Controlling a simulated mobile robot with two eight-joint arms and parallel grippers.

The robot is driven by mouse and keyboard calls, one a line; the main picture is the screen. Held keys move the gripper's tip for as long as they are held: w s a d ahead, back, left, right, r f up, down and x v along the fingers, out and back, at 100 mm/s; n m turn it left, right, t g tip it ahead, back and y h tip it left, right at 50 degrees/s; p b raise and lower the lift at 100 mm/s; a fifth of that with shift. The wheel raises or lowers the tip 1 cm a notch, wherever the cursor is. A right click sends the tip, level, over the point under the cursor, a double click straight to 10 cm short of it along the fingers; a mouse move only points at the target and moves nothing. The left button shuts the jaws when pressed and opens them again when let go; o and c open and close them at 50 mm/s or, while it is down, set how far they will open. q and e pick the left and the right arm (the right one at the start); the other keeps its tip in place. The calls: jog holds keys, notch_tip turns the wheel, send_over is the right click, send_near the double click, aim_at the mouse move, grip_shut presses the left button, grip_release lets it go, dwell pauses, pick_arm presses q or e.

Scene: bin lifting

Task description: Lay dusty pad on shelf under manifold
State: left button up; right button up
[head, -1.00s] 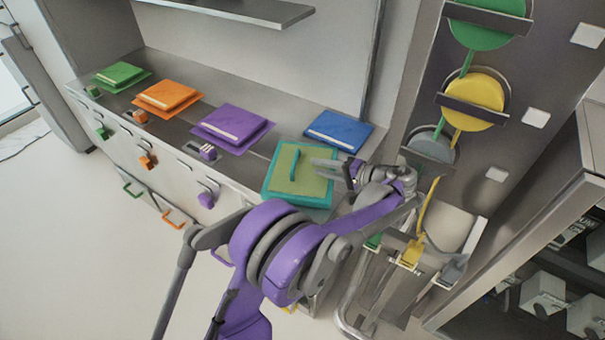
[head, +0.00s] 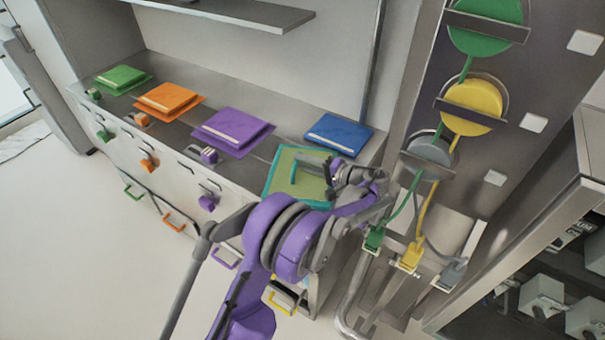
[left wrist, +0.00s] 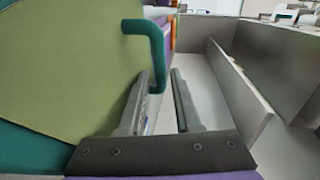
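The pad (head: 305,188) is olive with a teal border and a raised teal handle (head: 293,173). It lies at the right front end of the grey counter. My left gripper (head: 328,172) is over its right side. In the left wrist view, the pad (left wrist: 60,70) fills the left. Its teal handle (left wrist: 155,50) comes down near the left fingertip of my gripper (left wrist: 160,85), whose fingers stand apart. I cannot tell whether they touch it. The manifold (head: 470,95) is a grey panel with green, yellow and grey round parts. A pale ledge (head: 450,222) lies below it.
Green (head: 120,77), orange (head: 168,97), purple (head: 234,128) and blue (head: 340,131) pads lie along the counter (head: 262,85). Green (head: 374,238), yellow (head: 412,255) and grey (head: 452,270) plugs hang below the manifold. The floor at left is clear.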

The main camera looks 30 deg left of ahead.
pick_arm(q)
jog(key=a, duration=0.2)
jog(key=shift+w+a+f, duration=0.15)
jog(key=shift+a+f, duration=0.05)
jog(key=shift+a, duration=0.1)
grip_shut()
dwell(1.1)
